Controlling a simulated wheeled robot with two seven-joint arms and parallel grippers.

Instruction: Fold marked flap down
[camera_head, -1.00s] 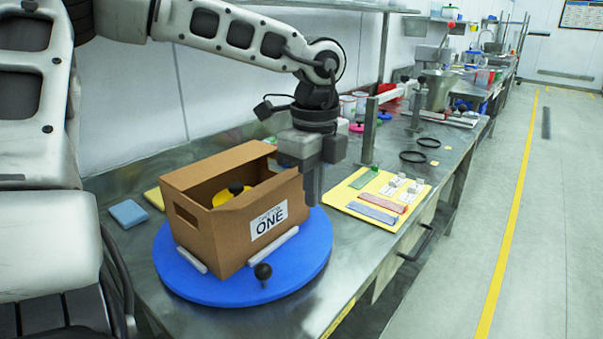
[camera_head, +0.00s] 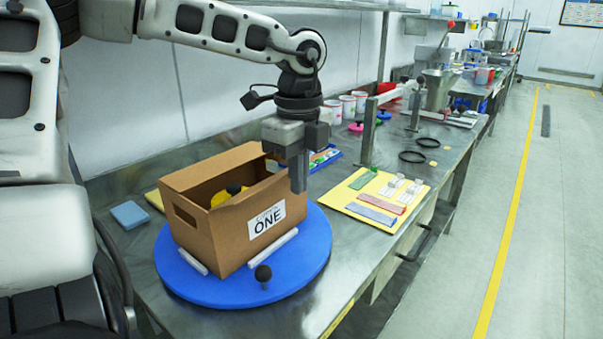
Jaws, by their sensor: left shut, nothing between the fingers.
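I cannot make out a mark on any flap. My left gripper (camera_head: 298,178) points down at the box's right end, its fingers shut and empty, near the upper right corner. It hides part of that end; I cannot tell whether it touches the cardboard. My right gripper is not in view.
White bars (camera_head: 273,247) flank the box's base, and a black knob (camera_head: 263,273) stands on the turntable's front edge. A yellow mat (camera_head: 355,200) with coloured strips lies to the right. Blue sponge-like block (camera_head: 129,214) lies at left. A metal post stand (camera_head: 369,132) rises behind the mat.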

